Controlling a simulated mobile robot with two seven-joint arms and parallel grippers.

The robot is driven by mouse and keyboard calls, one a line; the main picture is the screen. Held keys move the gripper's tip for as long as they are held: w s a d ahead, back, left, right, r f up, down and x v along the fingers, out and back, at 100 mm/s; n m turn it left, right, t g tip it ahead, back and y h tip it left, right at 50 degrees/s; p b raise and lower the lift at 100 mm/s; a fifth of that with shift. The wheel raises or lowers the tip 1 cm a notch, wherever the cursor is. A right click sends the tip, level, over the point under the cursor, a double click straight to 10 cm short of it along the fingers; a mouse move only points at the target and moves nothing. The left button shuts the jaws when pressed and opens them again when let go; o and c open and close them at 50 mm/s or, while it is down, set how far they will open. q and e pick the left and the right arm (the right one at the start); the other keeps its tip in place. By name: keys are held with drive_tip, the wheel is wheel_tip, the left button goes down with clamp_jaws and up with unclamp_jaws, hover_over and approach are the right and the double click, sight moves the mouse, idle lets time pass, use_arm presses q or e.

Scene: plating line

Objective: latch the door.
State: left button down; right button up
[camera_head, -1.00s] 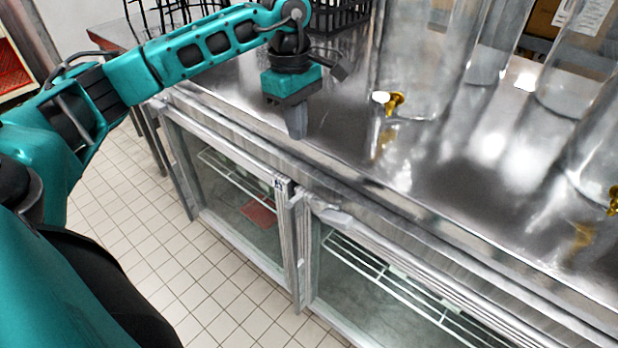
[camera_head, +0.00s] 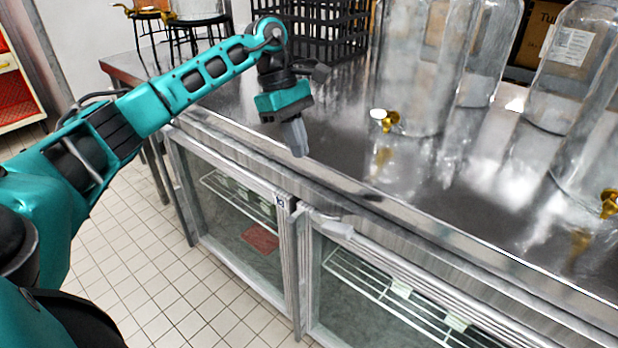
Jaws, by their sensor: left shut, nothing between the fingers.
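The steel counter has two glass doors with metal frames in its front, a left door (camera_head: 288,262) and a right door (camera_head: 312,270). Their frames meet side by side near the middle of the picture. A light grey latch or handle piece (camera_head: 332,224) sits at the top of this meeting line; whether it is engaged cannot be told. My left gripper (camera_head: 295,138) is shut and empty, pointing down over the counter's front edge, above and slightly left of the latch piece and apart from it. My right gripper is not in view.
Large glass dispensers with brass taps (camera_head: 390,121) stand on the counter (camera_head: 345,165) at the right. A black crate (camera_head: 325,30) is at the back. Stools (camera_head: 198,20) stand behind the counter's left end. The tiled floor (camera_head: 140,275) at the front left is clear.

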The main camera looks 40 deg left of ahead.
sight(320, 215)
use_arm(q)
drive_tip(key=x, duration=1.3)
drive_tip(key=shift+s+d+f, duration=0.1)
drive_tip(key=shift+f, duration=0.1)
drive_tip(key=shift+b, duration=0.3)
